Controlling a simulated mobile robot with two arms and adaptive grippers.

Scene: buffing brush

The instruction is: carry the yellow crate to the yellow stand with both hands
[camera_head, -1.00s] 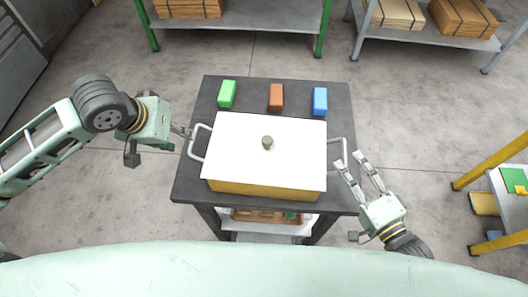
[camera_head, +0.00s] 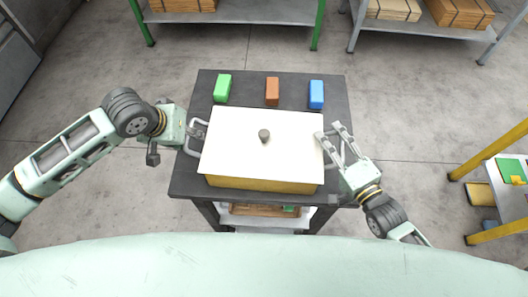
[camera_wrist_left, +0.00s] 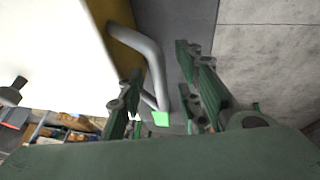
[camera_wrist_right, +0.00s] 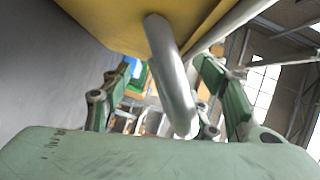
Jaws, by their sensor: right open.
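The yellow crate (camera_head: 262,184), under a white lid with a dark knob (camera_head: 264,135), sits on the dark table and has a grey bar handle at each end. My left gripper (camera_head: 198,132) is at the left handle (camera_wrist_left: 153,62); in the left wrist view its fingers are spread, with the handle between them or just beyond. My right gripper (camera_head: 329,136) is open at the right handle; in the right wrist view this handle (camera_wrist_right: 172,75) passes between the spread fingers. I cannot tell whether they touch it. The yellow stand (camera_head: 490,151) is at the far right.
Green (camera_head: 222,88), brown (camera_head: 272,91) and blue (camera_head: 316,94) blocks stand behind the crate on the dark table (camera_head: 190,182). Shelves with boxes are at the back. Grey floor lies clear between the table and the yellow stand.

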